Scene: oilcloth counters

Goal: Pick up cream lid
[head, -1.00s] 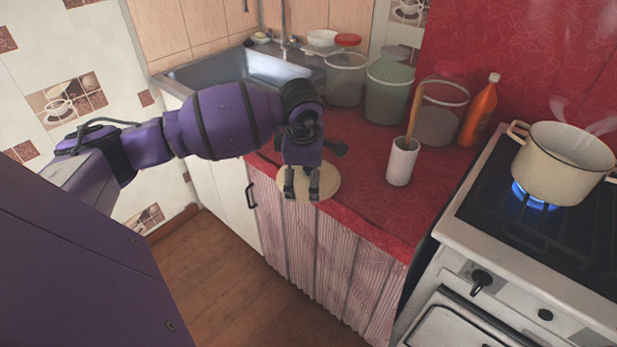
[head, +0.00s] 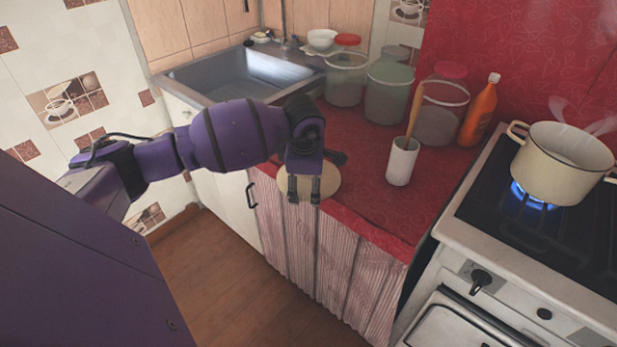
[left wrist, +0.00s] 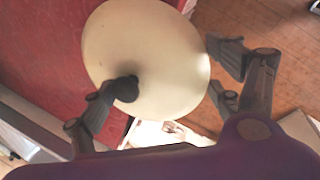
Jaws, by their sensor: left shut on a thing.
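The cream lid (head: 329,182) is a round, pale disc with a dark knob at the near front edge of the red counter. It also shows in the left wrist view (left wrist: 160,50), where the knob (left wrist: 125,89) is beside one finger. My left gripper (head: 304,196) is at the lid, pointing down over its front-left part, and is shut on it. In the wrist view its fingers (left wrist: 165,80) stand on either side of the lid. The exact contact is partly hidden, and I cannot tell if the lid is clear of the counter. My right gripper is not in view.
A white utensil cup (head: 402,162) with a wooden handle stands right of the lid. Behind are lidded jars (head: 388,95) and an orange bottle (head: 478,112). A cream pot (head: 560,165) steams over a lit flame on the stove. The sink (head: 240,75) is back left.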

